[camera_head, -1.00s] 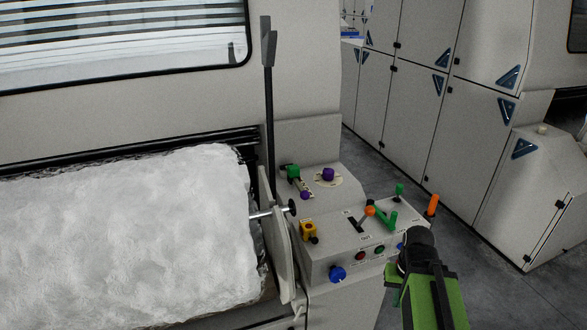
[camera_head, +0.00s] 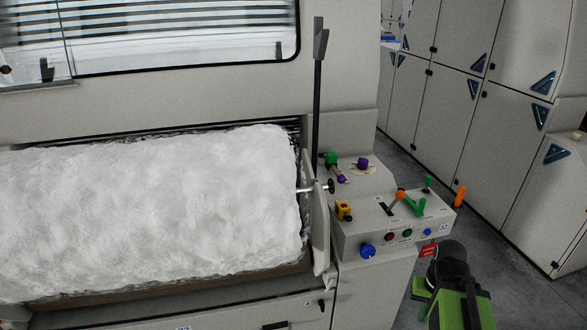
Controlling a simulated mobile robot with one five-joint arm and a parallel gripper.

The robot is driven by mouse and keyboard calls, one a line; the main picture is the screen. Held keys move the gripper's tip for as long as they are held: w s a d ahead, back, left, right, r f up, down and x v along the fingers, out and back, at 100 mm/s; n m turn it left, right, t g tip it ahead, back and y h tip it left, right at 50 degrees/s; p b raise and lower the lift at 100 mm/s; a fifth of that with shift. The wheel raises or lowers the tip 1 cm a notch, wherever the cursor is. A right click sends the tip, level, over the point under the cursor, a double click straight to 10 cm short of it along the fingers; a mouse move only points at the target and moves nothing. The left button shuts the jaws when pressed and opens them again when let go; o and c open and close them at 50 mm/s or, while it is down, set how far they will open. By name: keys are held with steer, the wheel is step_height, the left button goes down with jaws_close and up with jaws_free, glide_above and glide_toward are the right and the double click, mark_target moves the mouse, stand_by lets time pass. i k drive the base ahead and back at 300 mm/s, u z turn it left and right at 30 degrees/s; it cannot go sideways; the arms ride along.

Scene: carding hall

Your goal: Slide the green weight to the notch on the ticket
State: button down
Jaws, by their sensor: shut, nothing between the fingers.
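A small green piece (camera_head: 331,158), likely the green weight, sits at the upper end of a short slanted bar on the grey ledge behind the control box. A purple knob (camera_head: 341,179) is at the bar's lower end. I cannot make out a ticket or its notch at this size. My black and green arm shows at the lower right, below and right of the control box and well apart from the green piece. I cannot see my gripper's fingers.
The control box (camera_head: 349,241) carries a yellow piece (camera_head: 343,210), an orange-knobbed lever (camera_head: 400,195), a green lever (camera_head: 415,206) and a blue knob (camera_head: 367,251). A fluffy white roll (camera_head: 150,205) fills the left.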

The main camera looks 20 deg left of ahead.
mark_target(331, 158)
steer(key=z, duration=1.5)
steer(key=i, duration=3.3)
steer(key=u, duration=0.2)
steer(key=k, duration=0.2)
steer(key=u, duration=4.2)
steer(key=k, duration=0.1)
steer(key=u, duration=0.1)
steer(key=i, duration=1)
